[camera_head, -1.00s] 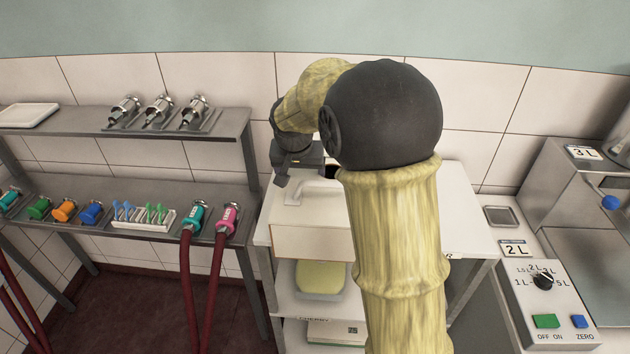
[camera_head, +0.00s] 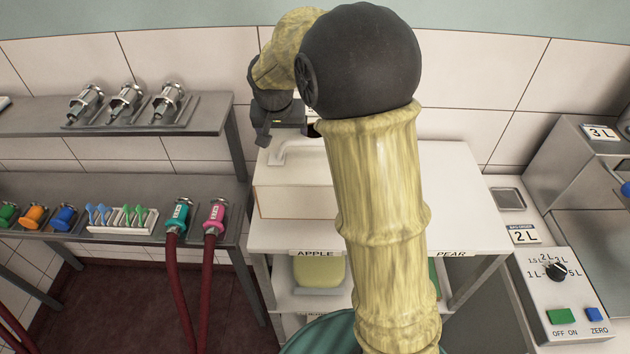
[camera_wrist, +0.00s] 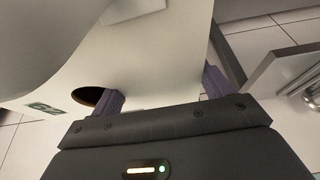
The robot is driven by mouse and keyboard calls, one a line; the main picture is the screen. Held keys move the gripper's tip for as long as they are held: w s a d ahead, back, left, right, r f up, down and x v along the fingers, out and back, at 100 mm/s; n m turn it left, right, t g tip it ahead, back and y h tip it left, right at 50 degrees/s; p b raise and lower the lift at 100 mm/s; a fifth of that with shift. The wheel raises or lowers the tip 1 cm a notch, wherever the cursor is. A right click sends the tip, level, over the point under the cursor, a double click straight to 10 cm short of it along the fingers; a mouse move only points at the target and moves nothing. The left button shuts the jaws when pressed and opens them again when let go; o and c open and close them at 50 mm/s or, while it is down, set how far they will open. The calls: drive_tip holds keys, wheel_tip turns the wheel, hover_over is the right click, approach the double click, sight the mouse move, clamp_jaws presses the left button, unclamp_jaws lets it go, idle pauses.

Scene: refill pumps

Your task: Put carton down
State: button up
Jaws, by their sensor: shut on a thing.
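The carton (camera_head: 293,203) is a cream box with a raised handle on top. In the head view it is at the top of the white rack (camera_head: 455,205), left of my arm and behind the rack's front edge. I cannot tell whether its base touches the rack top. My gripper (camera_head: 287,116) is above and behind it, partly hidden by my arm. In the wrist view a pale carton surface (camera_wrist: 160,70) lies between the two purple fingers of my gripper (camera_wrist: 163,88), which is shut on it. A dark round opening (camera_wrist: 88,97) shows beside the left finger.
The rack's front edge carries APPLE (camera_head: 316,253) and PEAR (camera_head: 450,253) labels. A yellow container (camera_head: 322,272) stands on the shelf below. A grey shelf (camera_head: 120,228) with pumps and hoses is on the left. A control box (camera_head: 565,295) is on the right. Rack top right of my arm is clear.

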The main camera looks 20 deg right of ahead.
drive_tip(key=shift+s, duration=0.1)
drive_tip(key=shift+f, duration=0.2)
wheel_tip(320, 180, down, 6)
drive_tip(key=shift+r+p, duration=0.1)
drive_tip(key=shift+p, duration=0.75)
drive_tip(key=shift+a, duration=0.1)
drive_tip(key=shift+f, duration=0.2)
wheel_tip(320, 180, down, 4)
drive_tip(key=shift+r+p, duration=0.25)
drive_tip(key=shift+p, duration=0.3)
drive_tip(key=shift+r, duration=0.1)
